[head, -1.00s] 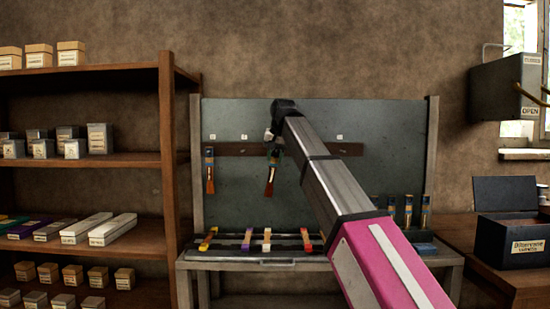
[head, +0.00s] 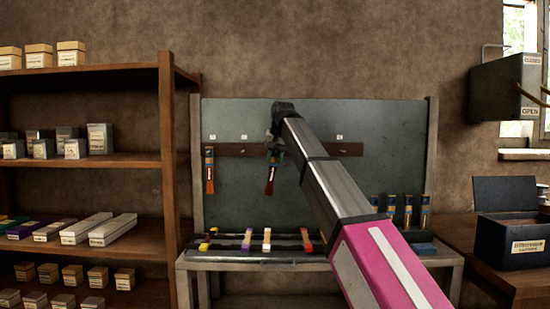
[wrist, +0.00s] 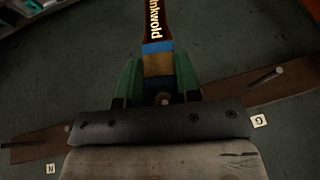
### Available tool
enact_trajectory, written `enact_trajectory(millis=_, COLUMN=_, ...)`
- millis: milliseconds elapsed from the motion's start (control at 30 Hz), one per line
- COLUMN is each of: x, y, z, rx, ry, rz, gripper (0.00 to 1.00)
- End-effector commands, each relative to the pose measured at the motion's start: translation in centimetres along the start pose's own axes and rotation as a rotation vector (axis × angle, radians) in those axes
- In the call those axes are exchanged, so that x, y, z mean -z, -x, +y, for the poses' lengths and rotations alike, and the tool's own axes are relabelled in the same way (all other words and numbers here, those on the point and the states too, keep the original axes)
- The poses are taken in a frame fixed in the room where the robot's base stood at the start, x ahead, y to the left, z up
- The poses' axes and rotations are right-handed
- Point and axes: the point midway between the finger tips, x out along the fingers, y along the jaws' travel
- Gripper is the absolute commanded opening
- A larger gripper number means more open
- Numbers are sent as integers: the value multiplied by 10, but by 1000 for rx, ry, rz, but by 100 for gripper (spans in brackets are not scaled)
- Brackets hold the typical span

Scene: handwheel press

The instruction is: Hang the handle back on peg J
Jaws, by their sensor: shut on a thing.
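My gripper (head: 275,150) is shut on a handle in front of the peg rail. In the wrist view, the green fingers (wrist: 158,85) grip the handle (wrist: 157,30), which has blue and gold bands and the lettering "Inkwold". The wrist view shows a peg (wrist: 266,78) by label G (wrist: 258,121) and another (wrist: 12,145) on the side of label N (wrist: 50,169). No J label is readable.
Another handle (head: 209,172) hangs at the left of the wooden rail (head: 345,149). Several coloured pieces (head: 267,240) lie on the bench below, and several upright handles (head: 408,210) stand at its right. Shelves (head: 166,180) stand left; a dark box (head: 514,228) sits right.

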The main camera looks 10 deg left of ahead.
Motion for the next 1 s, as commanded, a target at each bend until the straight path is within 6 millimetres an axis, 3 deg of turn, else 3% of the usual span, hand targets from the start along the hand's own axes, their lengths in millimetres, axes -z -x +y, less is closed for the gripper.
enact_trajectory(millis=1000, x=48, y=-22, z=0, rx=0, ry=-1, rz=0, gripper=0)
